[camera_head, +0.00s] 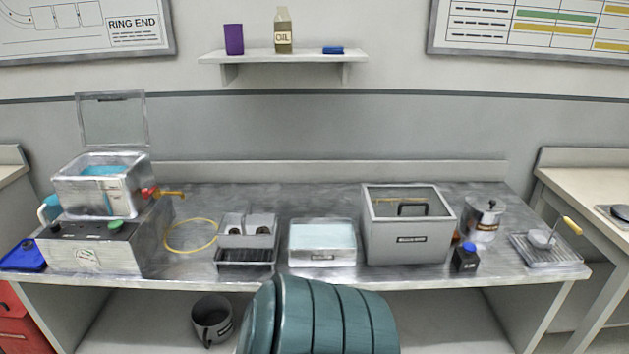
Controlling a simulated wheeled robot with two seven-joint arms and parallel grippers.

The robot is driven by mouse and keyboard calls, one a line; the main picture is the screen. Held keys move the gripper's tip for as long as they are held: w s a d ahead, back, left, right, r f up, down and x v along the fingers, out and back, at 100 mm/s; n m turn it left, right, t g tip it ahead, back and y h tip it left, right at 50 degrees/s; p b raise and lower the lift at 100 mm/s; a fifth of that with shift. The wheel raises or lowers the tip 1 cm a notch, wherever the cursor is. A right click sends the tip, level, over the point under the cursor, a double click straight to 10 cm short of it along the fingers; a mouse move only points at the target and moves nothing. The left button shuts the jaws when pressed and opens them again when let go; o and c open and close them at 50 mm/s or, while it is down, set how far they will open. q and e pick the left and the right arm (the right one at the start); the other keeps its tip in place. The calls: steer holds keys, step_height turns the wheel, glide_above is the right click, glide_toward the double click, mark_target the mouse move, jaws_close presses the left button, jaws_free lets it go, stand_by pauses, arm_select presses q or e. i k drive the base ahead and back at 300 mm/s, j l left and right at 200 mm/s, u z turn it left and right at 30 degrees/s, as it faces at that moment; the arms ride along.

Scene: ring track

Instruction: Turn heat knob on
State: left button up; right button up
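A grey heating unit (88,258) stands at the left end of the metal bench. On its top are a dark knob (56,228) at the left and a green knob or button (115,225) at the right. I cannot read which one is the heat knob or whether it is on. A clear-walled metal tank (92,193) with blue liquid sits on the unit, its lid (112,121) raised. A red valve (149,192) with a brass spout sticks out at the tank's right. Neither of my grippers is in view.
On the bench (365,280) are a yellow tube loop (190,236), a rack with cups (247,241), a basin (322,243), a grey box (409,224), a dark bottle (465,258), a metal canister (484,222) and a draining tray (548,251). A blue tray (22,255) lies left of the unit.

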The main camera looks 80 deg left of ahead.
mark_target(54, 227)
steer(key=u, duration=4.1)
